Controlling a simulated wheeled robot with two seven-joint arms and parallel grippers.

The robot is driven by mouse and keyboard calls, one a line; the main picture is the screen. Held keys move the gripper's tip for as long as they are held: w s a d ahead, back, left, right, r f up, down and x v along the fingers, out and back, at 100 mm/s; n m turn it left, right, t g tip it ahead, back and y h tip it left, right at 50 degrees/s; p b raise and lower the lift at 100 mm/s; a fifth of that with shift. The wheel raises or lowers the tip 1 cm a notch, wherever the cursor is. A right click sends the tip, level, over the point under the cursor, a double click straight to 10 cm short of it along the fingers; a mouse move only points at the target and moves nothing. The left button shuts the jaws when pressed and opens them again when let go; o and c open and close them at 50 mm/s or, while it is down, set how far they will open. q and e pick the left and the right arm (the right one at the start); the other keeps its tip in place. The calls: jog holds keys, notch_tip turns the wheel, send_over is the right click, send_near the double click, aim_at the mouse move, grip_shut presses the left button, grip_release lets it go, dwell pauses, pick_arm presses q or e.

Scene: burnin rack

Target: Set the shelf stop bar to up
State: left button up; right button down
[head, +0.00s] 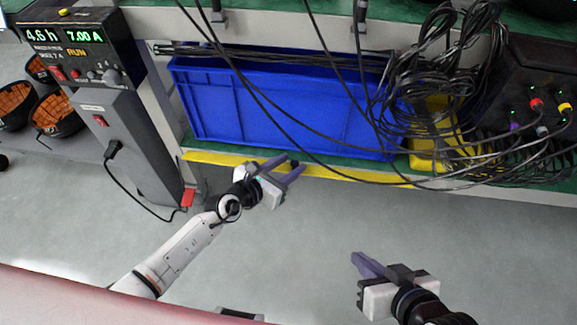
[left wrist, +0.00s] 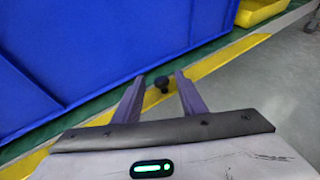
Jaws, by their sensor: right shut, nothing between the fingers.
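The shelf stop bar is a long yellow bar (head: 350,175) along the front edge of the lower shelf, low in front of a blue crate. It also shows in the left wrist view (left wrist: 230,52), running diagonally. A small black knob (left wrist: 161,83) stands out at the bar. My left gripper (head: 294,167) is open at the bar, and in the left wrist view its two purple fingers (left wrist: 160,76) are apart with the knob between their tips. I cannot tell whether either finger touches it. My right gripper (head: 354,257) is shut and empty over the floor, away from the bar.
The blue crate (head: 280,110) fills the shelf behind the bar. Black cables (head: 425,70) hang in loops in front of the shelf, near a yellow bin (head: 430,150). A grey power unit (head: 125,145) stands at the left. The grey floor before the shelf is clear.

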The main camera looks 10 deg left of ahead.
pick_arm(q)
grip_shut()
jog(key=shift+w+a, duration=0.1)
jog(key=shift+a, duration=0.05)
dwell(0.4)
jog(key=shift+a, duration=0.2)
dwell(1.0)
jog(key=shift+c, duration=0.7)
grip_release()
jog(key=shift+o, duration=0.7)
jog(key=shift+d, duration=0.15)
